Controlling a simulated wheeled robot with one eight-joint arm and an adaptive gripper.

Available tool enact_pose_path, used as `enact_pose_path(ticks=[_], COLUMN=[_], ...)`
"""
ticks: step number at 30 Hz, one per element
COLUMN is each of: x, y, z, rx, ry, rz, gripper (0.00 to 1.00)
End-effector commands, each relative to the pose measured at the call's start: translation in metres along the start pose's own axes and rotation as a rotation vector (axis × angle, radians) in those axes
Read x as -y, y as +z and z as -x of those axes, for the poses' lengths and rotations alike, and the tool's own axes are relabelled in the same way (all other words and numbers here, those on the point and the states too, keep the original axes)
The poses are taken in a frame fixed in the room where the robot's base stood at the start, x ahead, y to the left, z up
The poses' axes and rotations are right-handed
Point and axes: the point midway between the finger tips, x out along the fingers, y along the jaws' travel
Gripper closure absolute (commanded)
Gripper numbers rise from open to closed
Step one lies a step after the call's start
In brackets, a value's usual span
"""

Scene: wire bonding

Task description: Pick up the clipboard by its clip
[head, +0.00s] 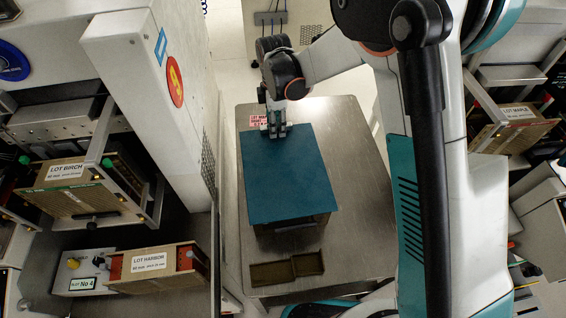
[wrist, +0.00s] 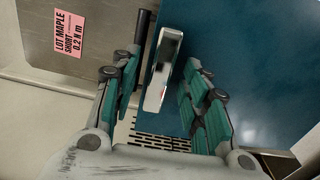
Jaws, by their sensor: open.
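The clipboard (head: 288,180) is a flat blue-teal board lying on top of a dark box-like thing on the metal table; it also shows in the wrist view (wrist: 240,60). Its shiny metal clip (wrist: 163,75) is at the board's edge in the wrist view; in the head view my gripper largely covers it. My gripper (head: 275,131) is over the far left end of the board. In the wrist view its fingers (wrist: 160,80) are open, one on each side of the clip, with gaps visible. Whether the fingertips reach below the clip's top I cannot tell.
A pink label (wrist: 69,33) reading LOT MAPLE SHORT lies on the metal table (head: 355,150), beside the clipboard. A shallow brown tray (head: 287,270) sits nearer on the table. A tall white machine (head: 160,100) stands close on the left. Table is bare right of the board.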

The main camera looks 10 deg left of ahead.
Motion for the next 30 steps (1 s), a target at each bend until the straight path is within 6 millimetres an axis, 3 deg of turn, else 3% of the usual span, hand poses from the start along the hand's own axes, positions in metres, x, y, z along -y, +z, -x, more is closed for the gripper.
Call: enact_pose_path(ticks=[2, 8, 22, 26, 30], x=[0.0, 0.0, 0.0, 0.0, 0.0], y=[0.0, 0.0, 0.0, 0.0, 0.0], z=[0.001, 0.001, 0.006, 0.017, 0.041], rx=[0.0, 0.0, 0.0, 0.0, 0.0], ry=[0.0, 0.0, 0.0, 0.0, 0.0], rz=[0.0, 0.0, 0.0, 0.0, 0.0], gripper=[0.58, 1.0, 1.0, 1.0, 1.0])
